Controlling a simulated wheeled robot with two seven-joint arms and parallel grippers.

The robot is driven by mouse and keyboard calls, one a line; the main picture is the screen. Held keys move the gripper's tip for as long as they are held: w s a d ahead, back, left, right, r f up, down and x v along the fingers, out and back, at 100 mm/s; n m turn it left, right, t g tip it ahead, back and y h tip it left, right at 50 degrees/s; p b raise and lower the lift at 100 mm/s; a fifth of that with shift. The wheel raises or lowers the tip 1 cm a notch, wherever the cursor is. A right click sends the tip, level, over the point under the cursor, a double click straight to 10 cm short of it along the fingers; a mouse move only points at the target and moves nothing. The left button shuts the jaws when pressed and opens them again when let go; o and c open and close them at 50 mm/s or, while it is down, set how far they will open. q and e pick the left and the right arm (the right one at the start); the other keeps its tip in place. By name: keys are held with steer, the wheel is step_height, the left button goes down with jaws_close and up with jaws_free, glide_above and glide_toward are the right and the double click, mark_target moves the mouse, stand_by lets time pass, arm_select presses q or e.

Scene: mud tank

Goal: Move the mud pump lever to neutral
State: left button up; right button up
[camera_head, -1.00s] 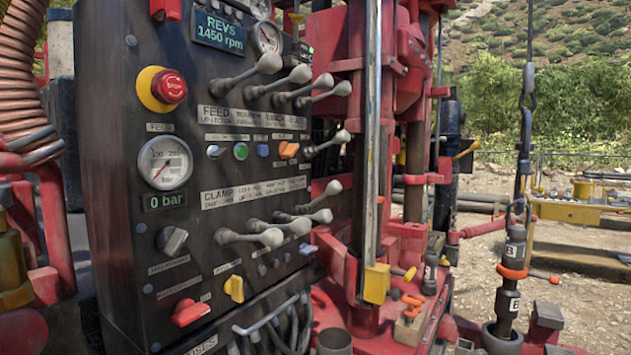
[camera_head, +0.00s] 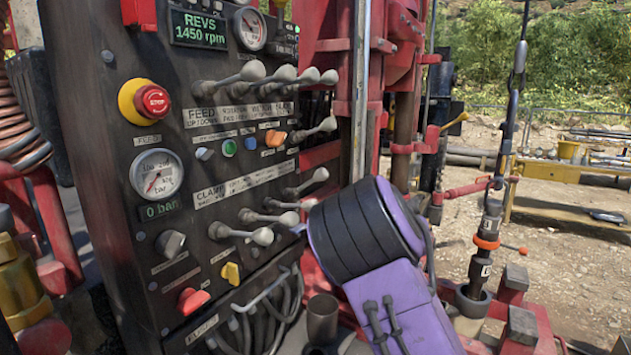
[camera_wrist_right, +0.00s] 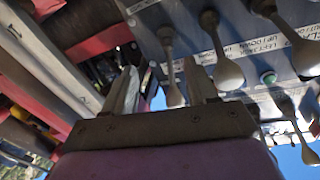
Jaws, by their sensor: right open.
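The black control panel (camera_head: 110,210) carries rows of grey-knobbed levers. I cannot read which lever is the mud pump's. In the head view, the lower row includes a lever (camera_head: 262,237), with others just behind it, and one lever (camera_head: 321,174) stands higher. My right gripper (camera_head: 298,229) comes in from the right at the far end of the lower row, mostly hidden by its dark wrist. In the right wrist view the gripper (camera_wrist_right: 160,76) is open, with a lever knob (camera_wrist_right: 174,96) showing between its fingers; contact cannot be told. My left gripper is not in view.
Upper-row levers (camera_head: 253,71) and a single lever (camera_head: 328,124) stick out above. A red stop button (camera_head: 153,101) is at the panel's left. A red mast frame stands behind my right arm. Cables (camera_head: 270,320) hang below the panel; open ground lies right.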

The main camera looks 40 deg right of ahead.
steer(key=n+y, duration=0.1)
glide_toward(316, 174)
steer(key=w+d, duration=0.1)
steer(key=w+p, duration=0.1)
steer(key=w, duration=0.2)
steer(key=w+a+p, duration=0.1)
steer(key=w+p, duration=0.1)
steer(key=w, duration=0.1)
steer(key=w+p, duration=0.1)
steer(key=w, duration=0.3)
steer(key=shift+w+a+f+p, duration=0.1)
steer(key=shift+a+p, duration=0.1)
steer(key=shift+p, duration=0.15)
steer(key=shift+w+f, duration=0.1)
steer(key=shift+c, duration=0.3)
